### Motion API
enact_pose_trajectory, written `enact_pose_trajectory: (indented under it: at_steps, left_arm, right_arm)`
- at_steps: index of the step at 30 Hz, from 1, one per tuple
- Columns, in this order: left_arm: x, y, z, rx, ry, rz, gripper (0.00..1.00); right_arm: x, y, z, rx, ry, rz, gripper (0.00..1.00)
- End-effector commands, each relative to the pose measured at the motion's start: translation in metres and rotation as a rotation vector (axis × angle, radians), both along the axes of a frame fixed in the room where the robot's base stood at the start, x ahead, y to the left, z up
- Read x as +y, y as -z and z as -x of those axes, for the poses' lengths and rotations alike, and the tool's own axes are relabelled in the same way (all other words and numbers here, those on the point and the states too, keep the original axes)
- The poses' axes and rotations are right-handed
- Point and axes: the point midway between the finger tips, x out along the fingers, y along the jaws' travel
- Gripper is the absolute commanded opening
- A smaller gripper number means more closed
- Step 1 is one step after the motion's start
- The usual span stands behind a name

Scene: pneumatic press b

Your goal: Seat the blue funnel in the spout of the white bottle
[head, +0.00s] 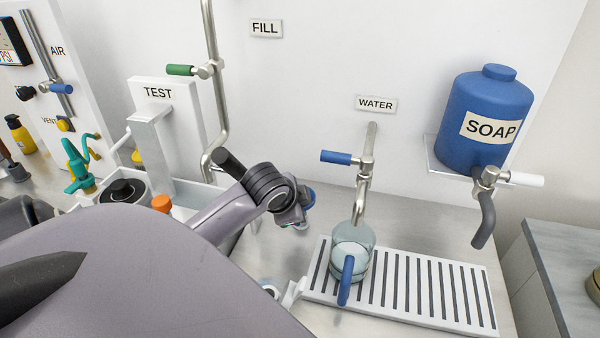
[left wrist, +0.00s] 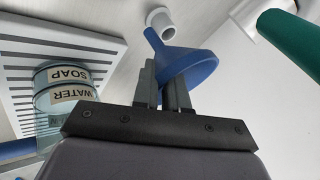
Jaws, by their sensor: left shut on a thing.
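My left gripper (left wrist: 163,82) is shut on the blue funnel (left wrist: 198,66). In the left wrist view the funnel's wide mouth faces right and its narrow stem points up and left. The stem tip appears beside a short white round opening (left wrist: 161,22), which looks like the bottle's spout. The stem is not visibly inside it, and I cannot tell the gap in depth. In the head view my left gripper (head: 293,212) hangs above the counter, with a bit of the blue funnel (head: 309,197) showing. The white bottle's body is not clearly seen. My right gripper is not in view.
A clear jug (head: 353,262) with a blue handle stands on the slotted drain tray (head: 430,290), under the water tap (head: 365,170). A blue soap tank (head: 480,110) sits at the right. The TEST stand (head: 160,120) and a basin are behind my left arm.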

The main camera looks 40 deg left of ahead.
Motion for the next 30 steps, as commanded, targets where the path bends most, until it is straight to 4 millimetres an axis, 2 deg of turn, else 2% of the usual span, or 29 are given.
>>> enact_pose_trajectory:
  at_steps: [30]
  left_arm:
    - [-0.04, 0.0, 0.073, 0.002, 0.001, -0.001, 0.0]
  right_arm:
    - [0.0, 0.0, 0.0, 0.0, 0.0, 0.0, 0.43]
